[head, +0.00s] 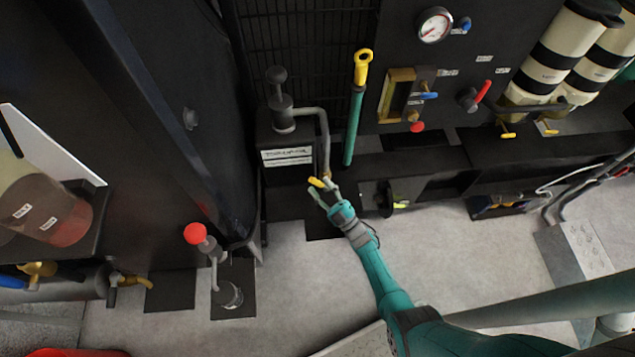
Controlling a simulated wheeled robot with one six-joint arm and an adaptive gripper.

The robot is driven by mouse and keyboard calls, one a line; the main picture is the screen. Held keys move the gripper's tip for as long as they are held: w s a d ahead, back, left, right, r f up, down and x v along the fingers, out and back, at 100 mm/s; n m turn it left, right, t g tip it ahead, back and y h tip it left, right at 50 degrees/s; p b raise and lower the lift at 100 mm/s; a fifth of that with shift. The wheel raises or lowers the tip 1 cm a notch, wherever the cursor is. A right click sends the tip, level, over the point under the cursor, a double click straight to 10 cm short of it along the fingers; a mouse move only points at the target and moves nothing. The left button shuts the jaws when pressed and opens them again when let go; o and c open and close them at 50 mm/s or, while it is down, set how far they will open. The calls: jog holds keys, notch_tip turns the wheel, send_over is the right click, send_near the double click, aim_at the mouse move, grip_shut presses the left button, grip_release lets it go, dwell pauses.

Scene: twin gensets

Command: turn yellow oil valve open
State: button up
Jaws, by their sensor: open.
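A small yellow valve handle (317,182) sits at the lower end of the grey pipe (325,140) that comes down from the black pump box. My gripper (323,190) is open with its fingers at this yellow handle. The fingers overlap the handle in the head view, and I cannot tell whether they touch it. The valve body is partly hidden behind the fingers. No label for the valve can be read.
A green rod with a yellow ring handle (363,68) stands just behind my gripper. Other yellow levers (507,134) sit under the cream cylinders at right. A red-knobbed hand pump (195,233) stands at left. The grey floor (290,285) in front is mostly clear.

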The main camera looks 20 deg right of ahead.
jog(key=s+d, duration=0.4)
jog(key=s, duration=0.7)
jog(key=shift+s+f, duration=0.2)
jog(key=shift+s, duration=0.2)
jog(key=shift+d, duration=0.1)
